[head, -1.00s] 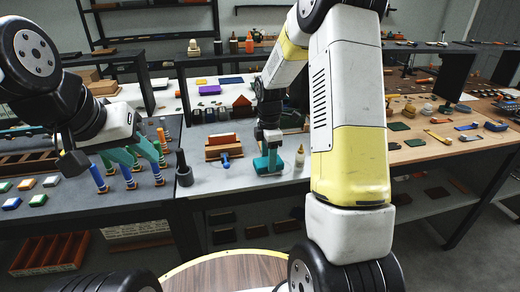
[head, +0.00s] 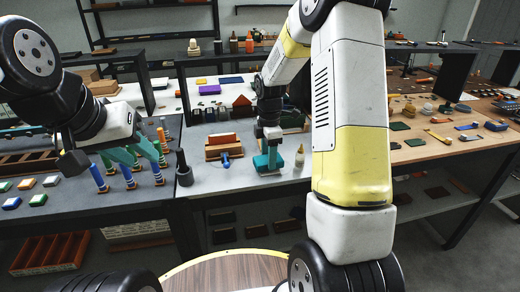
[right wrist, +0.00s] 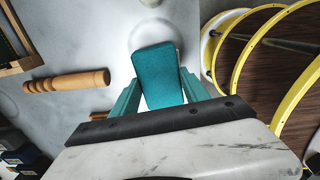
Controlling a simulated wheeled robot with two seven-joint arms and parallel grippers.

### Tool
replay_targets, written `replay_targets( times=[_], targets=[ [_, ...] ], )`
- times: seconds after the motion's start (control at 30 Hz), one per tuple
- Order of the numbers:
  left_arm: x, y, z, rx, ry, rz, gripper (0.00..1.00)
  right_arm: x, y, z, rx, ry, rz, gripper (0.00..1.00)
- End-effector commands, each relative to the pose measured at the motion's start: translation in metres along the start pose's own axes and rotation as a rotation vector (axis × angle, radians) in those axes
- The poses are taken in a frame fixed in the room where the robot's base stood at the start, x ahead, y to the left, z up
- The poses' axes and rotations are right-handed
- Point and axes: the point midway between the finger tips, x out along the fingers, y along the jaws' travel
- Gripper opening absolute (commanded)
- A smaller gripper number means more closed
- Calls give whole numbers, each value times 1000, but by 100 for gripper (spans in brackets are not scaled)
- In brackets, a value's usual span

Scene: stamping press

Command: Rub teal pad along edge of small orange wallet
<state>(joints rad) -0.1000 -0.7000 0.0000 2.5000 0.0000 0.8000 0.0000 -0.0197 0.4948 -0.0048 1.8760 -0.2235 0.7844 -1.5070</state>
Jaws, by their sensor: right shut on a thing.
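My right gripper (right wrist: 165,95) is shut on the teal pad (right wrist: 158,65), which sits between its teal fingers. In the head view the teal pad (head: 262,162) is low over the grey table, to the right of the wooden clamp (head: 224,152). I cannot tell whether it touches the table. A small orange slab, seemingly the wallet (head: 221,139), stands upright in the clamp, apart from the pad. My left gripper (head: 132,158) has its teal fingers spread, over the left table near several upright blue tools.
A dark upright tool (head: 183,168) stands left of the clamp. A purple box (head: 210,90) lies behind. A turned wooden handle (right wrist: 67,81) shows in the right wrist view.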

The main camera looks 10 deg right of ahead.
Motion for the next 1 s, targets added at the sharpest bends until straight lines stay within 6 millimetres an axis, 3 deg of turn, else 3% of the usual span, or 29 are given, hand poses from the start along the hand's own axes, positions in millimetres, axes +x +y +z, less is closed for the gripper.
replay_targets(
  times=[0.6, 1.0],
  targets=[
    [0, 0, 0, 0, 0, 0, 36, -52, 1, 0, 1, 0, 4, 0],
    [0, 0, 0, 0, 0, 0, 36, -61, 0, 0, 1, 0, 1, 0]
  ],
)
